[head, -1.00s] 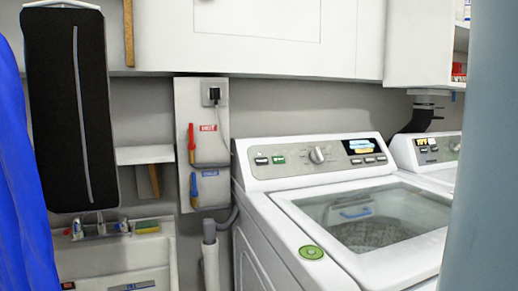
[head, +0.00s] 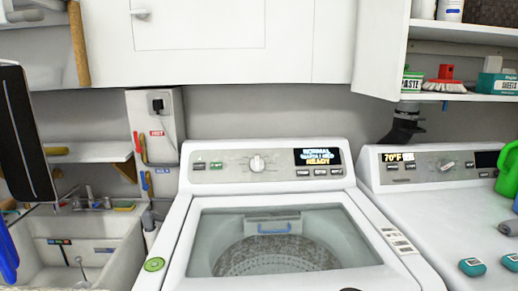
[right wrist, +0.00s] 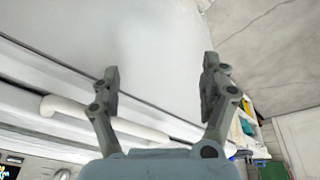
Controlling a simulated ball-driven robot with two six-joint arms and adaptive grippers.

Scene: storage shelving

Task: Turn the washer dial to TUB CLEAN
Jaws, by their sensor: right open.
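The washer (head: 180,235) is a white top-loader in the middle of the head view, with a glass lid and the drum seen through it. Its dial (head: 257,163) is a round silver-white knob on the grey control panel (head: 228,172). A lit display (head: 318,157) to the right of the dial shows text that seems to end in READY. My right gripper (right wrist: 160,82) shows in the right wrist view with its two fingers wide apart and nothing between them. It is away from the dial. My left gripper is in neither view.
A second white machine (head: 400,205) stands to the right, with a green bottle (head: 508,170) on it. A sink (head: 85,240) is at the left. White cabinets (head: 200,30) and an open shelf (head: 465,95) hang above. The space before the washer panel is clear.

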